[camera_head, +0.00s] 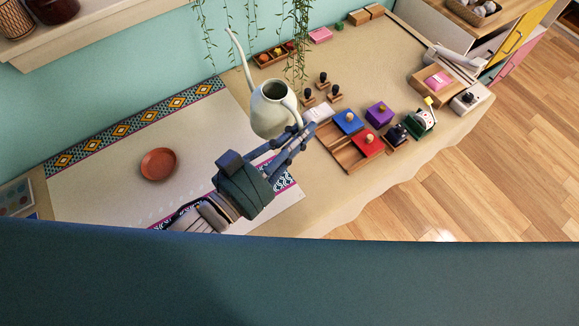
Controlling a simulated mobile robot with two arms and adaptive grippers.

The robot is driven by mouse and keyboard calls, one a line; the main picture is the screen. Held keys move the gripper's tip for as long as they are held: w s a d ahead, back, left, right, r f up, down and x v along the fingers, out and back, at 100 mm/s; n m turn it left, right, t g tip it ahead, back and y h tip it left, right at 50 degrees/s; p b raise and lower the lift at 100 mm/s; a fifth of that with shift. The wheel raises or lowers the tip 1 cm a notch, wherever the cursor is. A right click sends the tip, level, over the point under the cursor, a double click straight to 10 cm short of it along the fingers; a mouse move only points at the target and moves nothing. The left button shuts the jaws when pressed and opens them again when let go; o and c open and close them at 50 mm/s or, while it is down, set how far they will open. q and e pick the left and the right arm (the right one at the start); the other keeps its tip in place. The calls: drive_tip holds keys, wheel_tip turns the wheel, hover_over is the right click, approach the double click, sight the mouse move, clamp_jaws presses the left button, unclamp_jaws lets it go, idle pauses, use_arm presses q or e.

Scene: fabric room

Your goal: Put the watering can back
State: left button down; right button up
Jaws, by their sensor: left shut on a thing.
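The watering can (268,112) is pale green-white with a long thin spout pointing up and to the left. It looks held above the table, near the right edge of the patterned cloth. My left gripper (303,134) is shut on it at its handle side, at the can's lower right; the fingers partly hide the handle. A round terracotta saucer (159,164) lies empty on the cloth, to the left of the can. My right gripper does not show.
The patterned cloth (110,185) is mostly clear around the saucer. A wooden tray (333,142) with blue and red blocks, a purple box (379,115) and dark-handled stamps (323,80) stand to the right. Trailing plants (299,35) hang behind the can. A shelf (95,28) is at upper left.

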use_arm(q)
wheel_tip(320, 180, down, 17)
drive_tip(key=shift+b, duration=0.35)
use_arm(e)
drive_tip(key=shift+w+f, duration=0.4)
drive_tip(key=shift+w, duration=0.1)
